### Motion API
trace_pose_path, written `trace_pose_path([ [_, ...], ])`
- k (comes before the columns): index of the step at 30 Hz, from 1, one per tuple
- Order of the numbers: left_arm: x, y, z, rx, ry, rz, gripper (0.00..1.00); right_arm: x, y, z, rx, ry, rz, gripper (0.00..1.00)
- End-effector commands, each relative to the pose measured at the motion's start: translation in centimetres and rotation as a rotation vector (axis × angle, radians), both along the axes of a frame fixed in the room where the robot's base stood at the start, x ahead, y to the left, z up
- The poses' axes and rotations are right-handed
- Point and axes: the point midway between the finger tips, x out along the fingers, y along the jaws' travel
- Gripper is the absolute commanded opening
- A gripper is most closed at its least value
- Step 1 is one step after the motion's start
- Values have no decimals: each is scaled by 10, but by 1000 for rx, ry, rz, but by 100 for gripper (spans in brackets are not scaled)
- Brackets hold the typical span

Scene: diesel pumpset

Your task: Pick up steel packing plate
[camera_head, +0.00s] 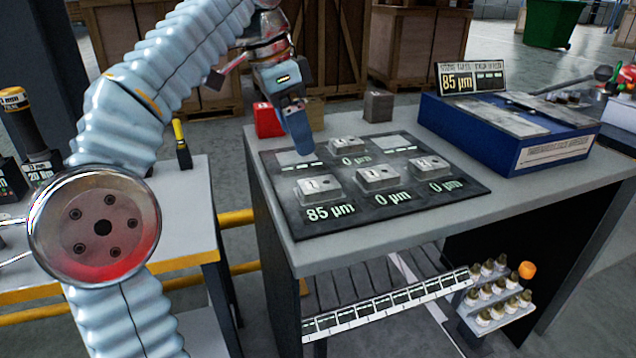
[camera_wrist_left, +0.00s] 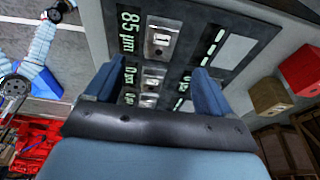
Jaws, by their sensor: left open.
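Several small steel plates sit on a dark mat (camera_head: 345,222) on the grey table. One steel plate (camera_head: 318,190) is at the near left, above an "85 µm" label; it also shows in the wrist view (camera_wrist_left: 162,38). Other steel plates are at near middle (camera_head: 377,178), near right (camera_head: 428,165) and back middle (camera_head: 348,147). My left gripper (camera_head: 300,148) hangs above the mat's back left, open, pointing down. In the wrist view its two blue fingers (camera_wrist_left: 157,85) are apart with nothing held between them. My right gripper does not show.
A blue box (camera_head: 510,145) with an "85 µm" display (camera_head: 470,77) stands at the back right. A red block (camera_head: 268,120) and a grey block (camera_head: 378,106) stand at the table's back edge. Pale empty squares (camera_head: 393,142) mark the mat. A bottle rack (camera_head: 500,298) sits below.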

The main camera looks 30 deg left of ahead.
Motion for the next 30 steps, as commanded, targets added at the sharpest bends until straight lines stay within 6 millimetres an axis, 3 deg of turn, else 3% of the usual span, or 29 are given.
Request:
trace_pose_path([
  [6,9,-7,-42,0,4,0,83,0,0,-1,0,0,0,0],
  [14,16,-13,-63,0,2,1,83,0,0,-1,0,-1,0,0],
  [21,29,-22,-96,0,2,1,83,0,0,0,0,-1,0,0],
  [30,31,-23,-103,1,0,1,83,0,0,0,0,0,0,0],
])
